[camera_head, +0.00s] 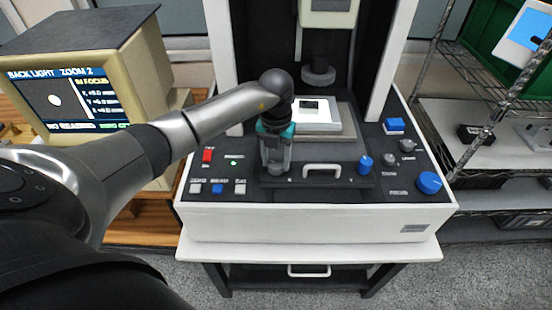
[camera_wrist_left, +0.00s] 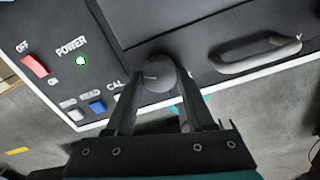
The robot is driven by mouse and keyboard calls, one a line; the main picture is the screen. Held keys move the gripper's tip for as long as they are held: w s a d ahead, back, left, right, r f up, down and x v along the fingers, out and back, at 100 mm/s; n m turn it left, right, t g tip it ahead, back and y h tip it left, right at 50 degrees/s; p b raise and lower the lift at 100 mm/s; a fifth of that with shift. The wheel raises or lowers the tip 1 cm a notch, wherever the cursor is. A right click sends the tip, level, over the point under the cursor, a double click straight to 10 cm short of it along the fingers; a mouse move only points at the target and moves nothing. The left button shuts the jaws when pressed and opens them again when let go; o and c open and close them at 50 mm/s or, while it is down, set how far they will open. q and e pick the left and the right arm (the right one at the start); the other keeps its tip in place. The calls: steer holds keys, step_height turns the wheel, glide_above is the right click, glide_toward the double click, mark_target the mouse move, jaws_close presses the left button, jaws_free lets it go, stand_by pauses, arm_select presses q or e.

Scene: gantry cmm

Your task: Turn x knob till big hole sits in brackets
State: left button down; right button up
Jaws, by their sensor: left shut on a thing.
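My left gripper (camera_head: 275,165) reaches down to the front of the machine's control deck. In the left wrist view its two fingers (camera_wrist_left: 155,110) are shut on a round dark grey knob (camera_wrist_left: 154,75) with a pale pointer line, left of the white handle. I take this for the x knob; its label cannot be read. The monitor (camera_head: 62,98) at the left reads BACK LIGHT, ZOOM 2 and IN FOCUS. It shows one white blob, the hole image, left of centre on a dark field; brackets are too small to tell. My right gripper is not in view.
A blue knob (camera_head: 365,163) stands right of the white handle (camera_head: 322,170). A large blue focus knob (camera_head: 429,183) is at the deck's right. A red switch (camera_head: 207,155) and several buttons lie left of my gripper. A pale plate (camera_head: 316,115) lies on the stage behind.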

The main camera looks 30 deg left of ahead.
arm_select(q)
steer(key=m+b, duration=0.2)
steer(key=m, duration=0.3)
steer(key=shift+w, duration=0.1)
steer(key=m+b, duration=0.3)
steer(key=m, duration=0.3)
steer(key=shift+m, duration=0.4)
steer(key=m+b, duration=0.2)
steer(key=m, duration=0.4)
steer(key=shift+b, duration=0.3)
steer(key=shift+m+b, duration=0.75)
steer(key=shift+m, duration=1.95)
steer(key=shift+r, duration=0.1)
steer(key=shift+c, duration=1.3)
jaws_free()
